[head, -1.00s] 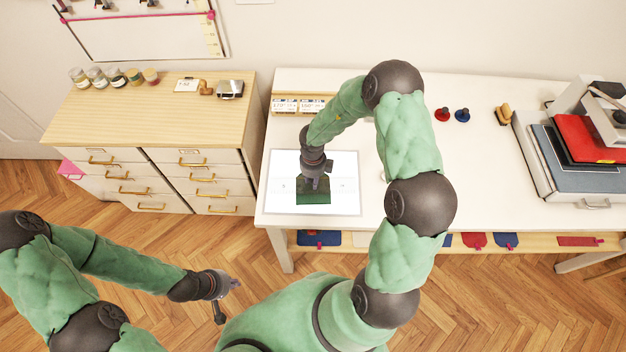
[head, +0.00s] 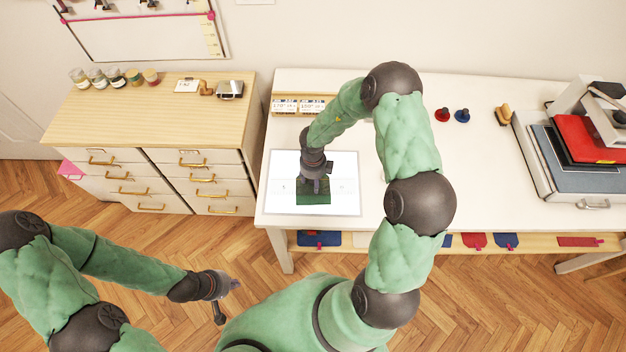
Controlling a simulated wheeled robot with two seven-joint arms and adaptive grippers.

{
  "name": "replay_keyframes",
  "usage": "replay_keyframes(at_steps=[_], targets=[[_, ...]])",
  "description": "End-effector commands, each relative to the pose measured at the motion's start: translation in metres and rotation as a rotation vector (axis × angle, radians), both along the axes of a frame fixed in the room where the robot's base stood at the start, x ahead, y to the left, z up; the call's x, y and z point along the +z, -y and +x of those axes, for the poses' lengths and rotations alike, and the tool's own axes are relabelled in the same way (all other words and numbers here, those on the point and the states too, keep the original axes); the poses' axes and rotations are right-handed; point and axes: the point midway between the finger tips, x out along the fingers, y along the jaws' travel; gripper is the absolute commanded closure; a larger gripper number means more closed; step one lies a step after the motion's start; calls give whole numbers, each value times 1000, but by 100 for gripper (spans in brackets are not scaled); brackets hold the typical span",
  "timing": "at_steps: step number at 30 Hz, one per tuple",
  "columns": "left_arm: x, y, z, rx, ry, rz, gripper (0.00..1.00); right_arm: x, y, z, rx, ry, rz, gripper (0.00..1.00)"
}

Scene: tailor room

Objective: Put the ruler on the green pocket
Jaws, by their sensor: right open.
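A dark green pocket (head: 314,197) lies on the bright white panel (head: 338,203) at the left end of the white table. My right gripper (head: 314,188) points down just over the pocket and hides part of it. It is open. I cannot make out a ruler on the pocket or at the gripper. My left gripper (head: 228,298) hangs over the floor at the lower left, away from the table, and its fingers are too small to read.
A wooden drawer cabinet (head: 160,105) stands left of the table. A heat press (head: 570,150) fills the table's right end. Red and blue knobs (head: 442,114) sit at the back. My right arm crosses the table's middle. Coloured pieces (head: 474,240) lie on the shelf below.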

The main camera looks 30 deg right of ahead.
Motion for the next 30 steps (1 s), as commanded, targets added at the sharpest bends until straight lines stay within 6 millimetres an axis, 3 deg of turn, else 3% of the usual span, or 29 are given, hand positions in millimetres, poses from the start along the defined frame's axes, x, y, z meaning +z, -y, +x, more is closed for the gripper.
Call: replay_keyframes(at_steps=[5,18,24,30], targets=[[5,0,0,0,0,0,100,23,0,1,1,3,-1,48],[23,0,0,0,0,0,100,106,0,1,1,3,-1,48],[25,0,0,0,0,0,100,121,0,0,1,0,-1,48],[25,0,0,0,0,0,100,124,0,0,1,0,-1,48]])
